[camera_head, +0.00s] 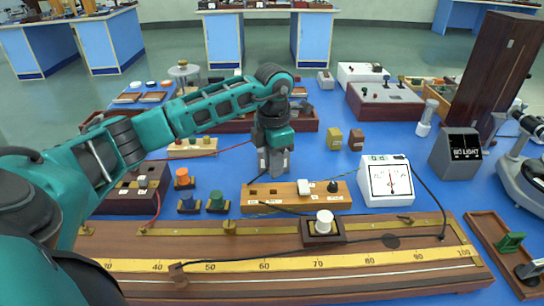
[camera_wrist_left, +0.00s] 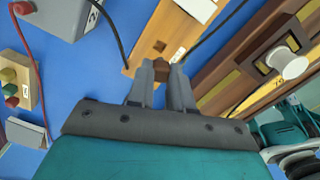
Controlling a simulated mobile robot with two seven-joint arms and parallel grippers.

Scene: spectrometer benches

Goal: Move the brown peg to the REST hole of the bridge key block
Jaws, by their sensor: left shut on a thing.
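The bridge key block (camera_head: 290,204) is a long light-wood block in the middle of the table, with dark holes and small white labels on its left part. It also shows in the wrist view (camera_wrist_left: 148,32). A white key (camera_head: 305,187) and a black knob (camera_head: 333,187) stand on its right part. My left gripper (camera_head: 273,166) points down over the block's left part. In the wrist view its fingers (camera_wrist_left: 161,75) are shut on the brown peg (camera_wrist_left: 161,67); the peg's lower end is hard to see. The labels are too small to read. My right gripper is not in view.
A white meter (camera_head: 390,182) stands right of the block. A long scale board (camera_head: 290,266) with a white-knobbed slider (camera_head: 324,222) lies in front. Black wires cross near the block.

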